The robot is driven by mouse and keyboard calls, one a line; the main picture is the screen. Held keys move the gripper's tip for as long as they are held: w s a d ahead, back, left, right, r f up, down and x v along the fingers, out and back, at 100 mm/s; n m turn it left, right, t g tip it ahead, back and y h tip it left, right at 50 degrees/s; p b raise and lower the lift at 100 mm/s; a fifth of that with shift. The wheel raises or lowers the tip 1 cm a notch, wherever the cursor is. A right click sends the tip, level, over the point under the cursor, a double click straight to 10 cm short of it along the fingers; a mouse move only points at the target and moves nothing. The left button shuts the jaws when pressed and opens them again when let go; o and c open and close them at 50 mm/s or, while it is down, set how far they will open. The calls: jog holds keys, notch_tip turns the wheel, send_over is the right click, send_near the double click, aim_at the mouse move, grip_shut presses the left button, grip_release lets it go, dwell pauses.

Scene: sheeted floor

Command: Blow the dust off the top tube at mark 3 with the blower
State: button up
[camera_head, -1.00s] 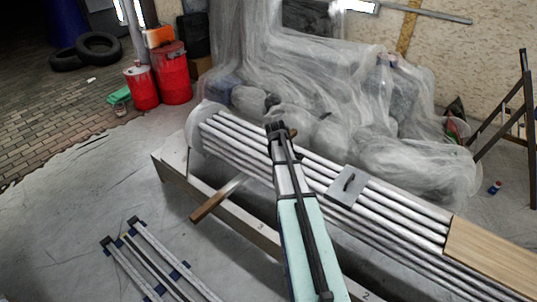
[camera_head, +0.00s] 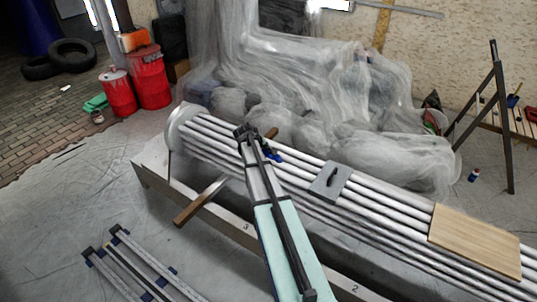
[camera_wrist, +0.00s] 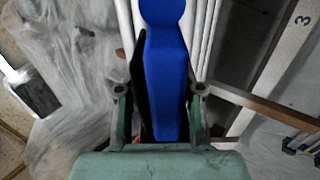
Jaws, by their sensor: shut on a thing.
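My gripper (camera_wrist: 160,100) is shut on a blue blower (camera_wrist: 165,70), one finger on each side of it. In the head view my gripper (camera_head: 250,142) is over the far-left part of the tube bundle, and a bit of the blue blower (camera_head: 271,154) shows beside it. The pale tubes (camera_head: 385,200) lie side by side in a long bundle; they also run behind the blower in the wrist view (camera_wrist: 208,35). Mark 3 (camera_head: 246,227) is on the pale beam in front of the tubes, also in the wrist view (camera_wrist: 303,20). Dust on the top tube cannot be made out.
A grey block with a dark handle (camera_head: 329,181) and a wooden board (camera_head: 478,240) sit on the tubes. A wooden-handled tool (camera_head: 200,203) lies across the beam. Plastic-sheeted shapes (camera_head: 390,160) stand behind. Metal rails (camera_head: 150,262) lie on the floor at front left.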

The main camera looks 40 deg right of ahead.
jog(key=w+a, duration=0.3)
jog(key=w, duration=0.6)
jog(key=w+a, duration=0.4)
jog(key=w, duration=0.4)
jog(key=shift+w+p, duration=0.3)
jog(key=shift+w, duration=0.1)
grip_shut()
jog(key=shift+s, duration=0.15)
jog(key=shift+s+d, duration=1.4)
jog(key=shift+s, duration=2.05)
jog(key=shift+s+d, duration=1.35)
jog(key=shift+s, duration=2.1)
jog(key=shift+s+d, duration=1.4)
jog(key=shift+s, duration=2.05)
